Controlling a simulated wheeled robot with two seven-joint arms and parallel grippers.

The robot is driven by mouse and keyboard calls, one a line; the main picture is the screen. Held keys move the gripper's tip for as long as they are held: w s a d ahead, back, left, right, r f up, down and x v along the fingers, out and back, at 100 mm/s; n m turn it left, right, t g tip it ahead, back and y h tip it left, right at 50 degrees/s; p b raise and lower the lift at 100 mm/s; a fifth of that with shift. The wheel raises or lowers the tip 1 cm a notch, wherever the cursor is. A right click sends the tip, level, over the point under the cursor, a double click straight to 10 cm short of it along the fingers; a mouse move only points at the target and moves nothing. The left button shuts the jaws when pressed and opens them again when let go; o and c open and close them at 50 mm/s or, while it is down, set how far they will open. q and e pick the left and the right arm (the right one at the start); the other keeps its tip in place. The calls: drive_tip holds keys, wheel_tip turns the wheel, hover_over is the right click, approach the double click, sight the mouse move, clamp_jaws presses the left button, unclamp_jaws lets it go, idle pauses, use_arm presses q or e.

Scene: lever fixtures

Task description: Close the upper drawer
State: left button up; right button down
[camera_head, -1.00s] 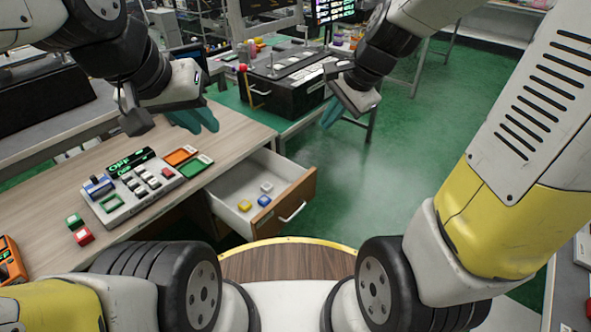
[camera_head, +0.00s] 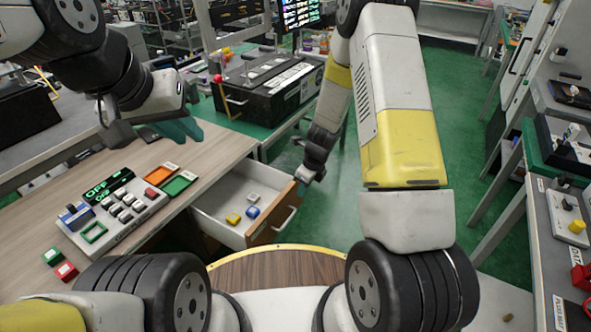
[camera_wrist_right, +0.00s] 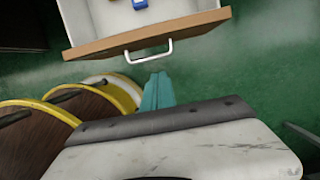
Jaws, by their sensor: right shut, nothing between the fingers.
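The upper drawer (camera_head: 262,234) stands pulled out from under the wooden desk, with a white inside, a wood front and a pale bar handle (camera_head: 284,219). In the right wrist view its front (camera_wrist_right: 200,28) crosses the top, with the handle (camera_wrist_right: 150,54) at the middle. My right gripper (camera_head: 309,176) is in front of the drawer's outer side. Its teal fingers (camera_wrist_right: 157,92) are together and empty, just short of the handle in the wrist view; contact cannot be told. My left gripper (camera_head: 182,130) hangs over the desk, away from the drawer; its finger gap is unclear.
Small yellow (camera_head: 233,219), blue (camera_head: 252,212) and white blocks lie in the drawer. A button panel (camera_head: 112,213) and green and orange trays (camera_head: 178,184) sit on the desk. A black case (camera_head: 268,92) stands behind. Green floor right of the drawer is clear.

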sight(288, 198)
drive_tip(key=w+a+f, duration=0.1)
drive_tip(key=f, duration=0.1)
drive_tip(key=a+f, duration=0.1)
drive_tip(key=f, duration=0.1)
drive_tip(key=w+a+f, duration=0.1)
drive_tip(key=f, duration=0.2)
drive_tip(key=shift+w+a, duration=0.3)
drive_tip(key=shift+a, duration=0.05)
drive_tip(key=shift+w+a, duration=0.4)
drive_tip(key=shift+a, duration=0.05)
